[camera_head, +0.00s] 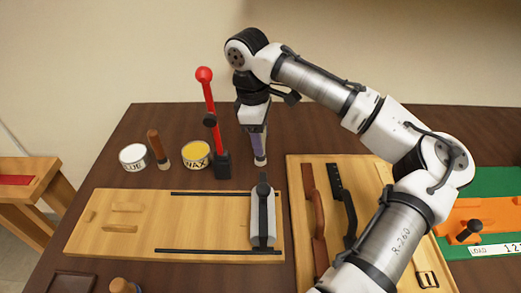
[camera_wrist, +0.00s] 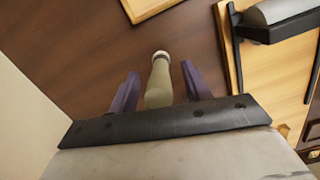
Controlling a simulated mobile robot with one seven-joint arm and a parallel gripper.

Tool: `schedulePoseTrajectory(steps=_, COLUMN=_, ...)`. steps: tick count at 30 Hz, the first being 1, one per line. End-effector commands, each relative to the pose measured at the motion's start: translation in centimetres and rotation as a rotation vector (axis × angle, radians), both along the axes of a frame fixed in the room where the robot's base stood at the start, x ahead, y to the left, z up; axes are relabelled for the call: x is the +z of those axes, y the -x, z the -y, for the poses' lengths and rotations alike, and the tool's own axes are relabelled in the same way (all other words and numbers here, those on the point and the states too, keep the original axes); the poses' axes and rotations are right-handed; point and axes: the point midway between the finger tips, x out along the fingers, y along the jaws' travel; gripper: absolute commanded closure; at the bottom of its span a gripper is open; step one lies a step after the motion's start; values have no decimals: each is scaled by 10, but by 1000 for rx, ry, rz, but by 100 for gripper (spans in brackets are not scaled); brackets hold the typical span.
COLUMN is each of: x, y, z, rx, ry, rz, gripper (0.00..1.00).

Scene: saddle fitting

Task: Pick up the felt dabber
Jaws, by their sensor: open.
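What looks like the felt dabber (camera_wrist: 159,85) has a greyish-green handle and a whitish end pointing away from the wrist camera. In the head view its pale lower end (camera_head: 260,161) shows on the dark table, just right of the red lever; the rest is hidden by my gripper. My gripper (camera_head: 259,145) points down over it. In the wrist view, my gripper's purple fingers (camera_wrist: 160,78) are open, one on each side of the handle, with a gap visible on both sides. I cannot tell how far down the handle they reach.
A red-knobbed lever (camera_head: 209,115) stands close left of my gripper. Further left are a wax tin (camera_head: 196,155), a brown-handled tool (camera_head: 158,149) and a glue tin (camera_head: 133,157). A wooden board with a roller (camera_head: 263,215) lies in front. A strap board (camera_head: 298,200) lies right.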

Motion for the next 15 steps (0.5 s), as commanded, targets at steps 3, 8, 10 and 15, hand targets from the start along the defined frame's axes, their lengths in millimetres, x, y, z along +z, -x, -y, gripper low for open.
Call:
schedulePoseTrajectory(steps=3, x=-14, y=0, z=1, rx=-1, ry=0, rz=-1, gripper=52)
schedulePoseTrajectory(steps=8, x=-20, y=0, z=2, rx=0, ry=0, rz=0, gripper=52)
schedulePoseTrajectory(steps=10, x=-20, y=0, z=2, rx=0, ry=-1, rz=1, gripper=52)
schedulePoseTrajectory(steps=15, x=-20, y=0, z=2, rx=0, ry=-1, rz=0, gripper=63)
